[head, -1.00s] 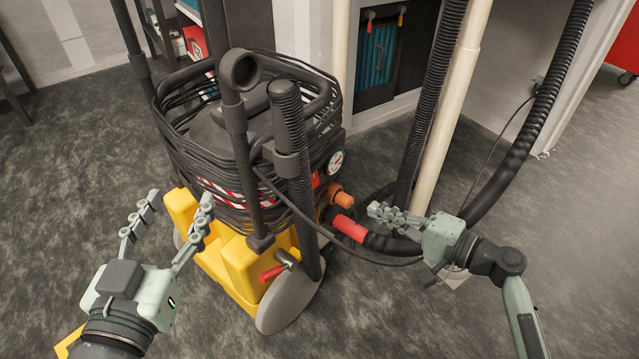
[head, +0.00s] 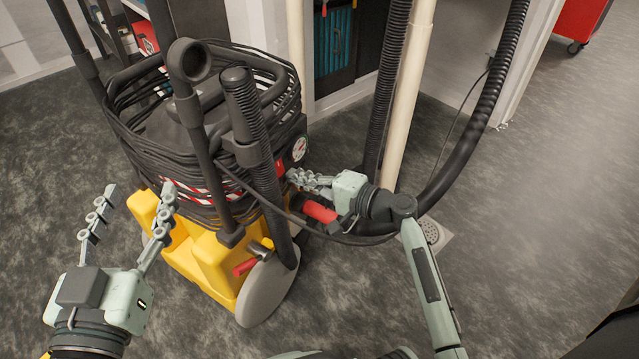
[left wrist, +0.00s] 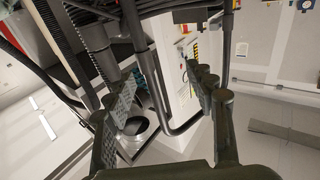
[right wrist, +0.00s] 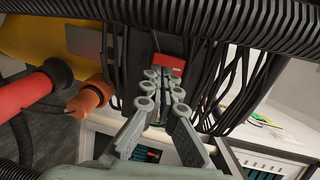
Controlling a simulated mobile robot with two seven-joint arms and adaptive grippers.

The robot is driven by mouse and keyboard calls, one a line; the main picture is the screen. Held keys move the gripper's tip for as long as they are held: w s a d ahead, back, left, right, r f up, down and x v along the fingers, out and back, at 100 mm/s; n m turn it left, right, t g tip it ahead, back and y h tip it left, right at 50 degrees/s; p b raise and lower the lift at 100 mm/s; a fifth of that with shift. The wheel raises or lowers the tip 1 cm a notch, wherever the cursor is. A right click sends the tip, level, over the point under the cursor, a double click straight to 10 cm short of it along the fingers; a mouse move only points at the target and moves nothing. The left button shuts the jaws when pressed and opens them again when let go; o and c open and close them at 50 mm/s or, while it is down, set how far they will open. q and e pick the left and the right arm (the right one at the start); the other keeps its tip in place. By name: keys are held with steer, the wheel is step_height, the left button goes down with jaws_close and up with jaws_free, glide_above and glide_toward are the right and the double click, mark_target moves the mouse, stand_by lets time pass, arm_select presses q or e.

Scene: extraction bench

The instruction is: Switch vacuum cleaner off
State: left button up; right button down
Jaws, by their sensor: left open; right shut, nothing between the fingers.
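The vacuum cleaner stands on the floor in the head view, with a dark body wrapped in black cable and a yellow base (head: 203,258). A red switch (right wrist: 170,63) on its dark panel shows in the right wrist view, directly ahead of my right gripper (right wrist: 157,76). The right gripper's fingers are shut and empty. Its tips are at or very near the switch's edge; I cannot tell whether they touch. In the head view the right gripper (head: 291,177) is at the panel, just below the round gauge (head: 299,148). My left gripper (head: 139,187) is open and empty, left of the yellow base.
A red hose cuff (head: 320,211) and black hose lie beside my right gripper. An orange fitting (right wrist: 91,97) sits near the switch. A cream pipe (head: 408,95) and ribbed black hoses rise behind. A grey wheel (head: 268,290) stands at the front. The floor right is open.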

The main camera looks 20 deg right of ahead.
mark_target(278, 168)
steer(key=shift+x, duration=0.8)
arm_select(q)
steer(key=shift+d+r, duration=0.1)
steer(key=shift+r, duration=0.4)
arm_select(e)
steer(key=shift+w+a, duration=0.1)
arm_select(q)
steer(key=shift+t, duration=0.3)
arm_select(e)
steer(key=shift+f, duration=0.15)
steer(key=b, duration=0.3)
steer(key=shift+w+a+t+y, duration=0.15)
steer(key=shift+w+t+y, duration=0.15)
steer(key=shift+t, duration=0.1)
arm_select(q)
step_height(278, 168, up, 9)
steer(key=s+t+h, duration=0.2)
steer(key=t, duration=0.4)
steer(key=shift+s+a+f+b, duration=0.2)
steer(key=shift+s+b, duration=0.1)
steer(key=shift+s, duration=0.1)
